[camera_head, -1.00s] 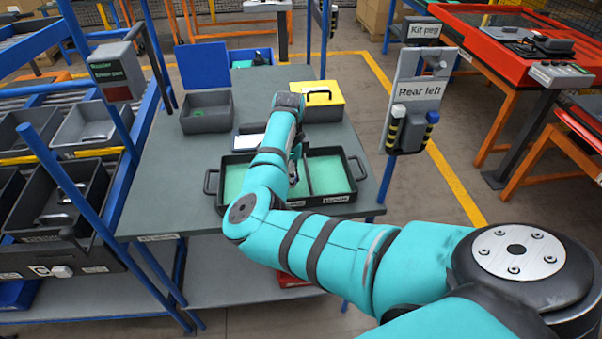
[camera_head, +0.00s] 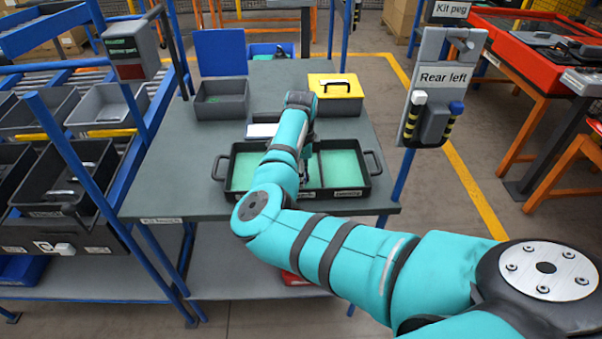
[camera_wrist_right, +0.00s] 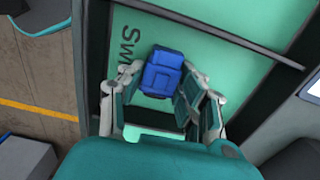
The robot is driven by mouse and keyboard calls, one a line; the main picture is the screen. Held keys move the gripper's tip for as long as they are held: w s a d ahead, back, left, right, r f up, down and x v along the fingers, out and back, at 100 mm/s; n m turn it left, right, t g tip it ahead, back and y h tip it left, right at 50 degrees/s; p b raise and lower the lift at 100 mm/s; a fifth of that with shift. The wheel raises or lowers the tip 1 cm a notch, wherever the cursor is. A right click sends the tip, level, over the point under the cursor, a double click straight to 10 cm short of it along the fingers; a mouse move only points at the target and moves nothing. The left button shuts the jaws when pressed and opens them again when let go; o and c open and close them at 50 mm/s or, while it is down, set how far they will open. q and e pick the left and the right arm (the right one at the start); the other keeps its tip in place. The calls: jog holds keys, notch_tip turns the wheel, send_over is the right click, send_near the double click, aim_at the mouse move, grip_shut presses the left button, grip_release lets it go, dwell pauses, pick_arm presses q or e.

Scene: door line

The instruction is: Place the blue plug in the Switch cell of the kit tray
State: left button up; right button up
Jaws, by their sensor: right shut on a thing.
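The black kit tray (camera_head: 366,184) with green cell floors and a divider lies on the grey table. My right arm reaches over it, and the right gripper (camera_wrist_right: 157,92) is over the tray, mostly hidden behind the arm in the head view. In the right wrist view it is shut on the blue plug (camera_wrist_right: 163,72). The plug is over a green cell floor (camera_wrist_right: 216,50) whose lettering begins "Sw", the rest covered. Whether the plug touches the floor I cannot tell. My left gripper is not in view.
A grey bin with a blue lid (camera_head: 221,98) and a yellow-topped box (camera_head: 336,88) stand behind the tray. A "Rear left" sign post (camera_head: 432,75) rises at the table's right. A rack of bins (camera_head: 50,170) stands left. The table's left part is clear.

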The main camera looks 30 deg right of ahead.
jog(key=shift+s+f, duration=0.2)
jog(key=shift+f, duration=0.15)
jog(key=o, duration=0.7)
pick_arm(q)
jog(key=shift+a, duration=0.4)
pick_arm(e)
jog(key=shift+o, duration=1)
jog(key=shift+f, duration=0.2)
jog(key=shift+d+r, duration=0.1)
jog(key=shift+w+r, duration=0.1)
jog(key=shift+r, duration=0.2)
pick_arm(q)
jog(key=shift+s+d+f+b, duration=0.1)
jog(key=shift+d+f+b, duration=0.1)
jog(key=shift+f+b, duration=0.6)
pick_arm(e)
notch_tip(320, 180, up, 13)
jog(key=shift+f, duration=0.2)
jog(key=shift+d, duration=0.1)
jog(key=shift+f, duration=0.1)
